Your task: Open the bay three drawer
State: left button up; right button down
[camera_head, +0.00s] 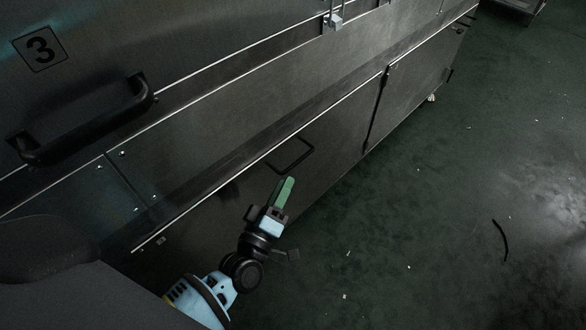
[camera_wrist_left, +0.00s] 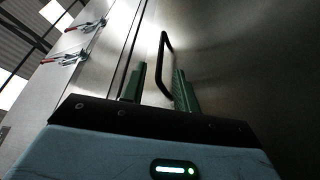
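A plate with the number 3 (camera_head: 39,48) is on the upper metal panel at the left. A low metal drawer front (camera_head: 335,145) runs along the bottom of the machine and looks shut. It carries a thin dark loop handle (camera_head: 291,156), which also shows in the left wrist view (camera_wrist_left: 164,60). My left gripper (camera_head: 286,186), with green fingers, is just below and in front of this handle. In the left wrist view my left gripper (camera_wrist_left: 160,78) is open, and the handle appears between its fingers. I cannot tell whether they touch it. My right gripper is not in view.
A thick black handle (camera_head: 85,125) stands out from the upper panel. A latch (camera_head: 333,20) hangs higher up, and red-handled clamps (camera_wrist_left: 70,57) show in the wrist view. The green floor (camera_head: 430,210) is open to the right, with small scraps and a black strip (camera_head: 501,240).

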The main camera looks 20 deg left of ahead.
pick_arm(q)
jog(key=shift+b+x, duration=0.45)
jog(key=shift+x, duration=2.35)
grip_shut()
